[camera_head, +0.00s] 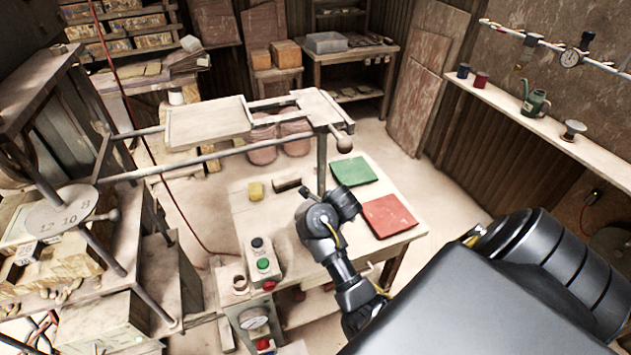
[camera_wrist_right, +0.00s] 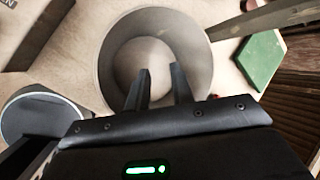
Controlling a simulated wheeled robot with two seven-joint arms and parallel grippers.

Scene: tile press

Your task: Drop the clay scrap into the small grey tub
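The small grey tub (camera_wrist_right: 112,62) shows in the right wrist view as a round, open container seen from above. Its pale floor shows, and I cannot make out a clay scrap in it. My right gripper (camera_wrist_right: 160,68) is over the tub's near side, its two fingers apart with nothing visible between them. I cannot tell how far the fingertips reach into the tub. In the head view my right wrist hangs over the worktable (camera_head: 215,215), and the fingers and tub are hidden by it. I cannot identify the clay scrap in either view. My left gripper is not in view.
A green square (camera_head: 354,171) and a red square (camera_head: 389,215) lie on the table's right side. A button box (camera_head: 261,257) stands left. Press rails (camera_head: 225,152) cross above the table's back.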

